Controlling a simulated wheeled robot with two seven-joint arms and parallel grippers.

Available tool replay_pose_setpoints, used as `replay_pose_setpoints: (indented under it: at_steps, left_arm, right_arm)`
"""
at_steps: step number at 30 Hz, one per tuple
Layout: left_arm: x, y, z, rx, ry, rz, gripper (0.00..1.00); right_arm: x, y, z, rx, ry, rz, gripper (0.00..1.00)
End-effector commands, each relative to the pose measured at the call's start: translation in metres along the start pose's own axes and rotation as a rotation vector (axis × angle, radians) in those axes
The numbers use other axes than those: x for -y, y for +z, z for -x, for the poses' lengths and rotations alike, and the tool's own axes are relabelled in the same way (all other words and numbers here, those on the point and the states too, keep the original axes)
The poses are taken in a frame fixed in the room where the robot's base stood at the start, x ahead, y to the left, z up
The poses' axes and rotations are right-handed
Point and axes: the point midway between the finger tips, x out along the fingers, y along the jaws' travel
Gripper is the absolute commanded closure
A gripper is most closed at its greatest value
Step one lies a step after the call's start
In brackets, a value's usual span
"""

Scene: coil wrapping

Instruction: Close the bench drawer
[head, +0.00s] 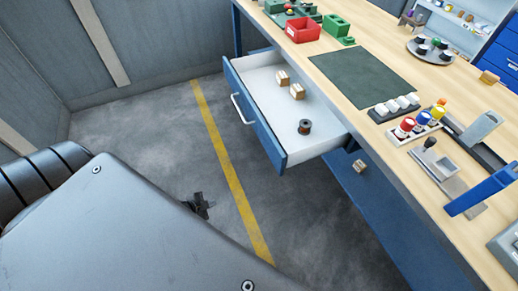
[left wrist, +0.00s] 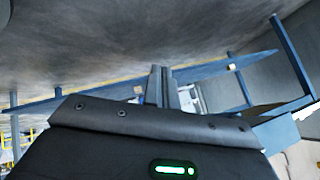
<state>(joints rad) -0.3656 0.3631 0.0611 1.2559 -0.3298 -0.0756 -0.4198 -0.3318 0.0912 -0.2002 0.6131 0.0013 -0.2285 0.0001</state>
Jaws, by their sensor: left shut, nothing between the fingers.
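The bench drawer (head: 263,120) is pulled well out from under the bench top in the head view. It has a blue front, a white inside and a pale bar handle (head: 242,110). Two small brown boxes (head: 297,91) and a dark spool (head: 304,127) lie inside. My left gripper (head: 201,207) is shut and empty, in front of the drawer and apart from it, over the floor in the picture. Its fingers (left wrist: 159,87) show in the left wrist view, with the bench (left wrist: 200,72) beyond, appearing upside down. My right gripper is not in view.
A yellow line (head: 222,150) crosses the clear grey floor before the drawer. Grey wall panels stand at left.

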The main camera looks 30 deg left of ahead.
Motion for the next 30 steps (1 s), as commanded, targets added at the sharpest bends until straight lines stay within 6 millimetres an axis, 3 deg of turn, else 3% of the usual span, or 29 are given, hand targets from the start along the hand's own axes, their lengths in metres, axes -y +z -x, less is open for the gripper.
replay_pose_setpoints:
  at_steps: [1,3,7,9,12,17,23,30]
  left_arm:
    - [0.043,-0.024,0.002,-0.101,-0.052,-0.148,1.00]
    - [0.089,-0.067,0.021,-0.226,-0.113,-0.359,1.00]
    - [0.135,-0.139,0.066,-0.406,-0.205,-0.720,1.00]
    - [0.143,-0.168,0.088,-0.475,-0.240,-0.876,1.00]
    - [0.146,-0.196,0.110,-0.542,-0.273,-1.034,1.00]
    - [0.145,-0.213,0.127,-0.585,-0.293,-1.139,1.00]
    - [0.146,-0.218,0.124,-0.587,-0.296,-1.143,1.00]
    - [0.144,-0.240,0.095,-0.587,-0.298,-1.137,1.00]
  right_arm:
    - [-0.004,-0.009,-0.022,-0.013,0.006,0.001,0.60]
    - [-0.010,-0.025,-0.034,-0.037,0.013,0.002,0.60]
    - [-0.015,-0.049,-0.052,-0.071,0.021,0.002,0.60]
    - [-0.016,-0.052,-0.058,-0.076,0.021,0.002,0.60]
    - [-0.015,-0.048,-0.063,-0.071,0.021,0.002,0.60]
    - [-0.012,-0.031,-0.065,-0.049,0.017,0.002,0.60]
    - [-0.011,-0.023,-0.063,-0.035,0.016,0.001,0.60]
    - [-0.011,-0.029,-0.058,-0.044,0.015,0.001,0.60]
